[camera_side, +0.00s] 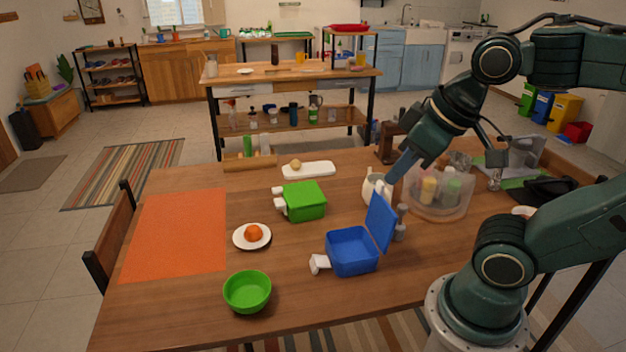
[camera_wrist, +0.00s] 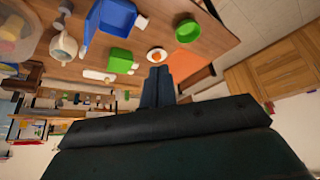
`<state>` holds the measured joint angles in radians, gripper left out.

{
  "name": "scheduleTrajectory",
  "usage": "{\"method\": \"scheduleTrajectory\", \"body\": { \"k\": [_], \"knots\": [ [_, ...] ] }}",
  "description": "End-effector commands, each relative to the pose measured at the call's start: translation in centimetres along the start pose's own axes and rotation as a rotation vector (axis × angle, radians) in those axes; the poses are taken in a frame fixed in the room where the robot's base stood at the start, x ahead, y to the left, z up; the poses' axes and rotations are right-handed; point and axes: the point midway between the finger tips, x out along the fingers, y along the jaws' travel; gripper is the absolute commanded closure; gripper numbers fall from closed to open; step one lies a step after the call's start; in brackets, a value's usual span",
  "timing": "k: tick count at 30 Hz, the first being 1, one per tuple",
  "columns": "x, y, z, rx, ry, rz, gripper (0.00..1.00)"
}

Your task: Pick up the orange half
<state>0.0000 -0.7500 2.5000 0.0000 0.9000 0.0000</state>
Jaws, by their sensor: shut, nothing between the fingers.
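The orange half (camera_side: 253,233) rests on a small white plate (camera_side: 239,241) near the middle left of the table. It also shows in the wrist view (camera_wrist: 157,54), just beyond my fingertips in the picture. My gripper (camera_side: 393,179) is shut and empty. It is raised over the right part of the table, well to the right of the plate and apart from it. Its two dark fingers lie together in the wrist view (camera_wrist: 158,70). The wrist view is turned, with the room's floor and cabinets at its right.
A green bowl (camera_side: 247,292) stands in front of the plate. A closed green box (camera_side: 304,201) and an open blue box (camera_side: 351,252) stand to its right. A white jug (camera_side: 374,189) and a clear spice container (camera_side: 437,205) are near my gripper. An orange mat (camera_side: 175,235) lies left.

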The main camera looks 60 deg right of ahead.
Motion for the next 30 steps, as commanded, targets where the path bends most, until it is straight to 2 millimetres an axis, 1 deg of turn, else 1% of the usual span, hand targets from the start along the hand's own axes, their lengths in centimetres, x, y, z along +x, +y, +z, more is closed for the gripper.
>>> {"method": "scheduleTrajectory", "body": {
  "k": [6,7,11,12,14,15,17,18,26,30],
  "knots": [
    [0.00,0.00,0.00,0.000,0.000,0.000,1.00],
    [0.00,0.00,0.00,0.000,0.000,0.000,0.98],
    [0.00,0.00,0.00,0.000,0.000,0.000,0.72],
    [0.00,0.00,0.00,0.000,0.000,0.000,0.65],
    [0.00,0.00,0.00,0.000,0.000,0.000,0.53],
    [0.00,0.00,0.00,0.000,0.000,0.000,0.45],
    [0.00,0.00,0.00,0.000,0.000,0.000,0.33],
    [0.00,0.00,0.00,0.000,0.000,0.000,0.26],
    [0.00,0.00,-0.01,0.000,0.000,0.000,0.26],
    [-0.03,-0.04,-0.34,-0.009,-0.003,-0.002,0.26]
  ]
}}
